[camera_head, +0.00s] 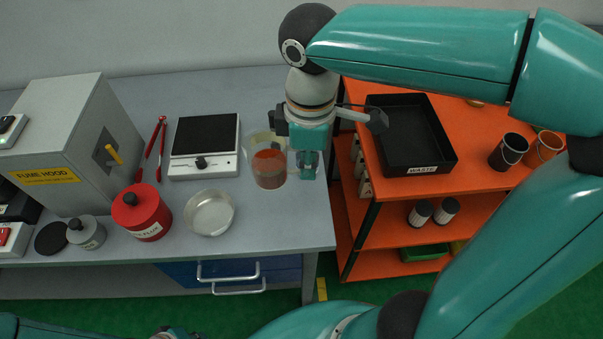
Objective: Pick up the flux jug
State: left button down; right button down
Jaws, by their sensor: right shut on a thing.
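A clear jug (268,169) with red-brown contents is at the right end of the grey bench; it is the only jug-like vessel on the bench, and I read no label on it. My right gripper (306,166) points down at the jug's right side and is shut on it, where a handle would be; the fingers hide that part. The jug looks upright. I cannot tell whether its base touches the bench. A small part of what looks like my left gripper (176,333) shows at the bottom edge, its fingers not clear.
Left of the jug are a hot plate (204,146), a metal dish (210,213), red tongs (152,149), a red canister (141,212) and the fume hood (70,145). An orange shelf cart (480,183) with a black waste tray (424,170) and dark cup (508,151) stands right.

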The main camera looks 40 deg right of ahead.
jog(key=shift+r, duration=1.65)
jog(key=shift+r, duration=0.1)
